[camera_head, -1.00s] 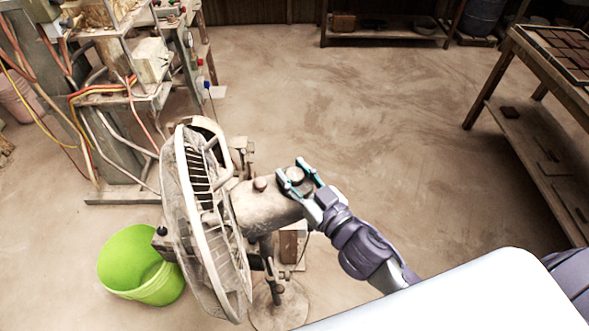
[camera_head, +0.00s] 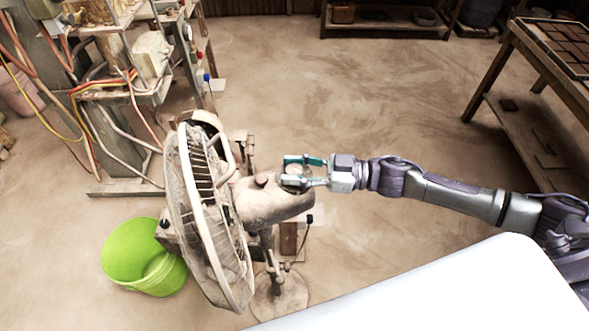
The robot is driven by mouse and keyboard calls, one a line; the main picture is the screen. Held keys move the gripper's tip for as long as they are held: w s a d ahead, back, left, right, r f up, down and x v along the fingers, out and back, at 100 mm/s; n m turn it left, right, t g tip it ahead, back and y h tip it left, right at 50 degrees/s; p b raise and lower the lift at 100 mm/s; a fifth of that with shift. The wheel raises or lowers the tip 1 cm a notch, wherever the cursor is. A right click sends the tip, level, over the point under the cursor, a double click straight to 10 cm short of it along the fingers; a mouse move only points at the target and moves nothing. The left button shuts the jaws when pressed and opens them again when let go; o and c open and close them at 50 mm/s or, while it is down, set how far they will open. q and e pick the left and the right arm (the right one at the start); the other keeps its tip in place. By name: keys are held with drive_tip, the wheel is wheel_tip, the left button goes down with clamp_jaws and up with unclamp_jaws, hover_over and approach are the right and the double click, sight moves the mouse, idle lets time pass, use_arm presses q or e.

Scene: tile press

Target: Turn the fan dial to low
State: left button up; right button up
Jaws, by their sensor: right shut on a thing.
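A dusty white pedestal fan (camera_head: 275,203) stands in the lower middle of the head view, its caged face turned left. The round fan dial (camera_head: 297,171) sits on top of the motor housing, near its rear end. My right gripper (camera_head: 289,171) comes in from the right with its teal-tipped fingers on either side of the dial. It is shut on the dial, which it partly hides. Any markings on the dial are too small to read. A small knob (camera_head: 261,180) sticks up from the housing left of the dial. My left gripper is not in view.
A lime green bucket (camera_head: 130,250) stands on the floor left of the fan. A machine frame with hoses (camera_head: 120,120) fills the upper left. A wooden table (camera_head: 520,75) stands at right. The floor behind the fan is clear.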

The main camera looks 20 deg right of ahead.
drive_tip(key=shift+n+g+y, duration=0.3)
drive_tip(key=shift+n+g, duration=0.3)
drive_tip(key=shift+g, duration=0.6)
drive_tip(key=o, duration=1.2)
drive_tip(key=shift+a, duration=0.1)
drive_tip(key=shift+c, duration=0.2)
drive_tip(key=v, duration=1.2)
drive_tip(key=shift+s+f, duration=0.1)
